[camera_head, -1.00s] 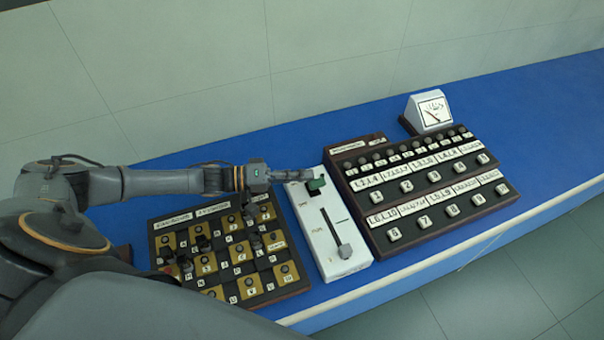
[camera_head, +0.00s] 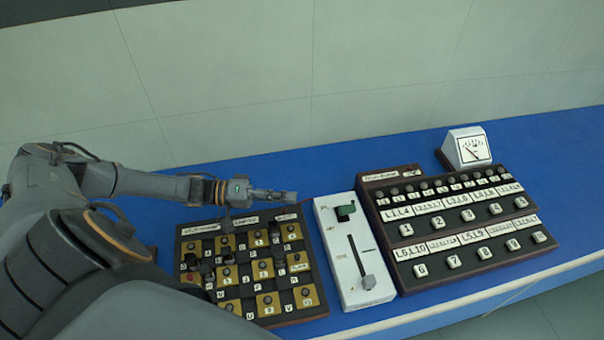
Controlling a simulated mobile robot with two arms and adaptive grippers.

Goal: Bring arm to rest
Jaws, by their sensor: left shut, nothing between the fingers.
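My left arm comes in from the left. Its gripper (camera_head: 283,197) is shut and empty, over the far edge of the checkered key panel (camera_head: 262,270) and left of the white slider box (camera_head: 353,250). The gripper is apart from the slider box. The slider box carries a green switch (camera_head: 345,212) at its far end and a grey slider knob (camera_head: 368,282) near its front end. My right gripper is not in view.
A dark panel with labelled, numbered buttons (camera_head: 455,228) stands right of the slider box. A white dial meter (camera_head: 467,148) stands behind it. The blue bench (camera_head: 545,160) has free room at the right and along the back, below the pale wall.

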